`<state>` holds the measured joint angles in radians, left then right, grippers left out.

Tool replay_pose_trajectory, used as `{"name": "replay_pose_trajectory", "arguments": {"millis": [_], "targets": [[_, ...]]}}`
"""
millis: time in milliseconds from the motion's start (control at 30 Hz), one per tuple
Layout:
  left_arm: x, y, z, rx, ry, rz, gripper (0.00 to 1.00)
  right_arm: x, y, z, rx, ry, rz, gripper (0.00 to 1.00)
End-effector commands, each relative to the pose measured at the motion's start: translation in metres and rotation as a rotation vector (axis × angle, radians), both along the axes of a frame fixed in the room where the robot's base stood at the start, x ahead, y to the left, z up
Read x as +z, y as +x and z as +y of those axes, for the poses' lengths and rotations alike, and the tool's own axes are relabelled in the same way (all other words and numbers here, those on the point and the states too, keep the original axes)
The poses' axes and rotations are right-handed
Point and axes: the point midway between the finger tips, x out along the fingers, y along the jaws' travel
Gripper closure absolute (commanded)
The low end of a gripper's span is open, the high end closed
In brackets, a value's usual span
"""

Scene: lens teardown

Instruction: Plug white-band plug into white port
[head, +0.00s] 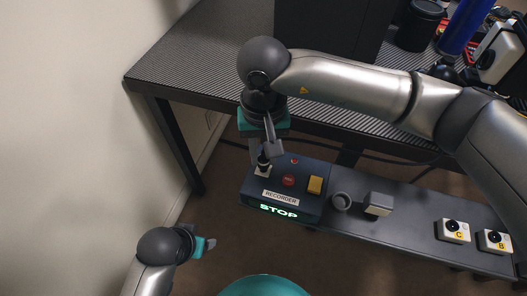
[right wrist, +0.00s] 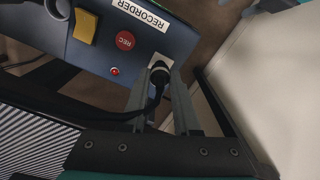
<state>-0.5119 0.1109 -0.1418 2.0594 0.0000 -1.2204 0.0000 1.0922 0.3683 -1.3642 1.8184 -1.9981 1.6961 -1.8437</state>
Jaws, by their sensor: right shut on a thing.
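The recorder (head: 285,200) is a dark blue-grey box with a lit STOP display, on a low dark bench. The white port (head: 262,171) is a pale square plate at its top left corner; it also shows in the right wrist view (right wrist: 165,60). A black plug (right wrist: 158,76) with a black cable stands at this port, its end over the plate. How deep it sits, and its band, I cannot make out clearly. My right gripper (head: 264,152) is shut on the plug, its fingers (right wrist: 160,88) on either side. My left gripper (head: 208,245) is apart, at lower left; its finger gap is unclear.
A red REC button (head: 288,181) and yellow switch (head: 315,185) are beside the port. A grey ring-shaped cup (head: 342,201), a grey block (head: 379,204) and white units C (head: 453,231) and B (head: 494,241) stand rightward. A ribbed table (head: 190,60) is behind; a wall is left.

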Motion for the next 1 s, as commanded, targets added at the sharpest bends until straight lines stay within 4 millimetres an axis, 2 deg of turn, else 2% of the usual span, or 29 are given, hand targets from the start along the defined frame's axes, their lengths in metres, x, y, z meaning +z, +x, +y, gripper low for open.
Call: {"name": "replay_pose_trajectory", "arguments": {"millis": [1000], "targets": [[-0.0066, -0.0001, -0.0002, 0.0, 0.0, 0.0, 0.33, 0.0001, 0.0001, 0.0001, 0.0, 0.0, -0.001, 1.0]]}}
